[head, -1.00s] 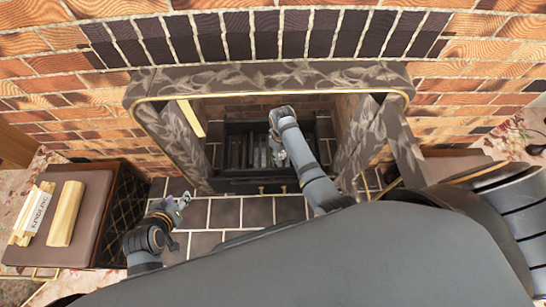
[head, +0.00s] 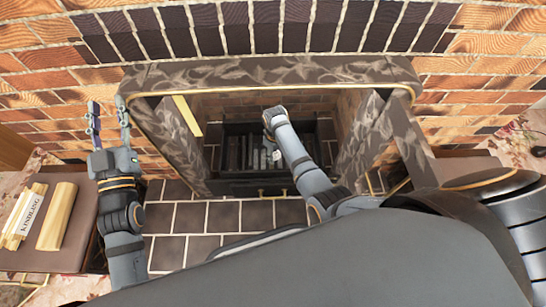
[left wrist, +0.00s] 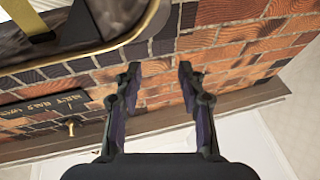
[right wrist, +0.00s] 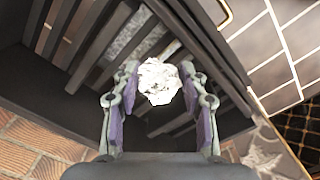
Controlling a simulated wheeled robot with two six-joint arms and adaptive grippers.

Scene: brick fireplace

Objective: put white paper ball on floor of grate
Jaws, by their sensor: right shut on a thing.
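The white paper ball (right wrist: 158,82) is crumpled and sits between the fingers of my right gripper (right wrist: 159,70), which is shut on it. In the right wrist view the ball is in front of the dark slatted grate (right wrist: 75,38). In the head view my right arm reaches into the fireplace opening over the grate (head: 232,152), and the ball (head: 277,155) shows only as a small pale patch. I cannot tell whether the ball touches the grate. My left gripper (head: 108,108) is open and empty, left of the fireplace; the left wrist view shows its fingers apart.
A grey patterned surround (head: 275,75) with a gold edge frames the opening. Dark hearth tiles (head: 215,215) in front are clear. At left, a brown box (head: 40,262) bears kindling sticks (head: 57,215). The brick wall (left wrist: 225,45) stands close beyond my left gripper.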

